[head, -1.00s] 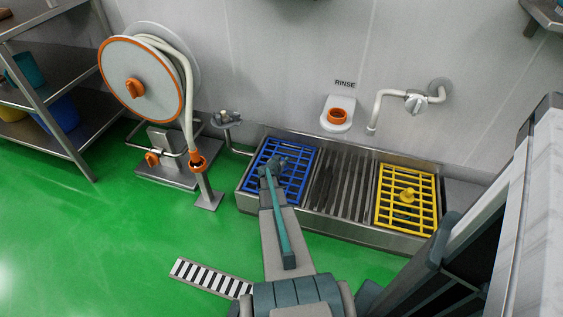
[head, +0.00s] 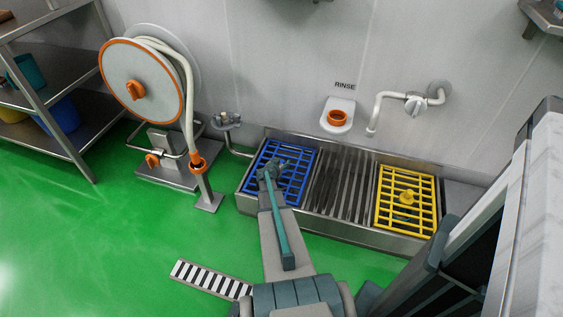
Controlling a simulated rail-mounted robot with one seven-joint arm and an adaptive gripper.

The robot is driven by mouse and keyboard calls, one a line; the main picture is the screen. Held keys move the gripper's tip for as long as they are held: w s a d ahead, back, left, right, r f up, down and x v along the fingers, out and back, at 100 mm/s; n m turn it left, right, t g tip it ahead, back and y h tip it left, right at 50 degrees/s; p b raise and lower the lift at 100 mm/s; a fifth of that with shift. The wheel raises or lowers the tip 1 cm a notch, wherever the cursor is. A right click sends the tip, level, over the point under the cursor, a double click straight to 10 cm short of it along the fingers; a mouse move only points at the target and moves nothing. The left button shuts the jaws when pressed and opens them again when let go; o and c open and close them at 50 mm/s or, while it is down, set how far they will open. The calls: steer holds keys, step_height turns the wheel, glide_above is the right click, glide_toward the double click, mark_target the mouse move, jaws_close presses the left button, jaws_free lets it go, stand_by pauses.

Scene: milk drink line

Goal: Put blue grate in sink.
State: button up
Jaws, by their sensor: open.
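The blue grate (head: 268,178) lies at the left end of the long steel sink (head: 345,225), within its rim and looking level. My gripper (head: 281,164) is open above the right part of the blue grate. My arm and wrist cover part of the grate's front and middle. The fingertips are small and dark here, and I cannot tell whether they touch the bars.
A yellow grate (head: 388,212) with a yellow knob (head: 407,196) lies at the sink's right end. Bare steel slats (head: 340,185) fill the middle. A hose reel (head: 140,85) stands left, and a wall spout (head: 378,115) hangs above. Green floor is open at left.

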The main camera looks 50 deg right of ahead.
steer(key=p+v, duration=0.2)
steer(key=v, duration=0.8)
steer(key=shift+p, duration=0.3)
steer(key=shift+s+a+r, duration=0.1)
steer(key=shift+a, duration=0.05)
